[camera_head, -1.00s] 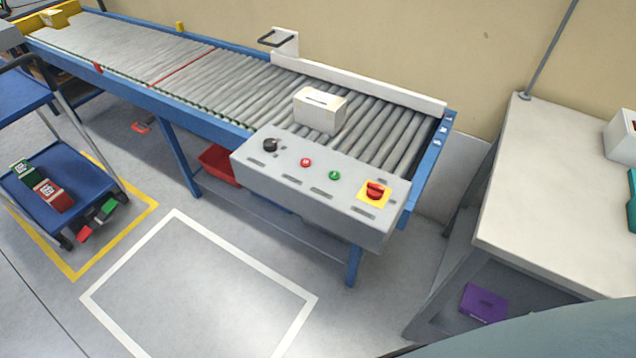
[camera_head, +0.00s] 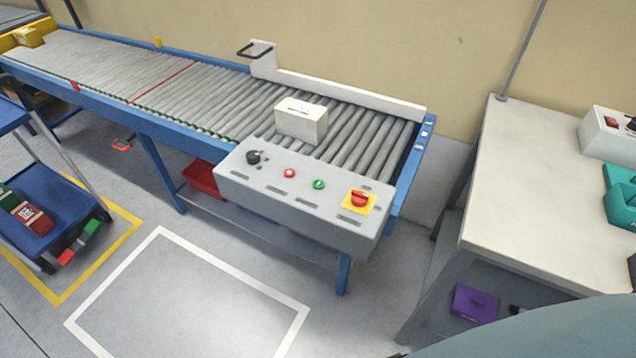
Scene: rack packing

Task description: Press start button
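The grey control panel (camera_head: 300,207) is fixed to the near side of the roller conveyor (camera_head: 225,95), toward its right end. On its sloped top are a black knob (camera_head: 253,157), a red button (camera_head: 289,173), a green button (camera_head: 319,184) and a red rotary switch on a yellow plate (camera_head: 372,207). The green button carries a small white mark; its lettering is too small to read. A white box (camera_head: 301,121) sits on the rollers just behind the panel. Neither of my grippers is in view.
A white table (camera_head: 545,190) stands at the right, with a white device (camera_head: 608,136) and a teal object (camera_head: 621,200) on it. A blue cart (camera_head: 62,232) with several boxes is at the left. The white-outlined floor area (camera_head: 190,305) before the panel is clear.

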